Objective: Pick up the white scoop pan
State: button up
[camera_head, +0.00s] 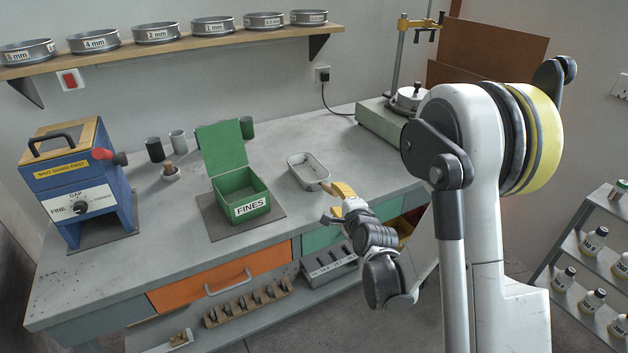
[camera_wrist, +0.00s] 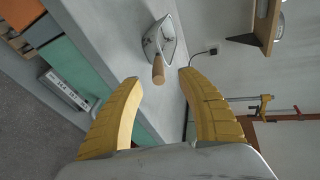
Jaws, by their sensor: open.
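The white scoop pan (camera_head: 308,170) lies on the concrete bench, right of the green FINES box. In the wrist view the scoop pan (camera_wrist: 162,38) sits ahead of my gripper, with its short wooden handle (camera_wrist: 158,70) pointing toward the fingers. My gripper (camera_wrist: 158,88) is open and empty, with its two yellow fingers spread wide. In the head view my gripper (camera_head: 335,200) is at the front edge of the bench, close to the handle end of the pan. The handle is partly hidden there by the fingers.
The green FINES box (camera_head: 240,190) stands with its lid up, left of the pan. A blue grinder (camera_head: 80,185) is at the far left. A sieve shaker base (camera_head: 385,125) stands at the back right. Sieves line a wall shelf (camera_head: 190,43). The bench behind the pan is clear.

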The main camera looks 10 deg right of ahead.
aim_at(332, 194)
jog(key=shift+w+d+f, duration=0.1)
jog(key=shift+f, duration=0.2)
jog(key=shift+m, duration=0.3)
jog(key=p+x, duration=0.2)
jog(key=x, duration=0.3)
jog(key=shift+w+f, duration=0.1)
jog(key=shift+w, duration=0.1)
jog(key=b+x, duration=0.2)
jog(key=x, duration=0.2)
jog(key=shift+w+f, duration=0.15)
jog(key=shift+w, duration=0.5)
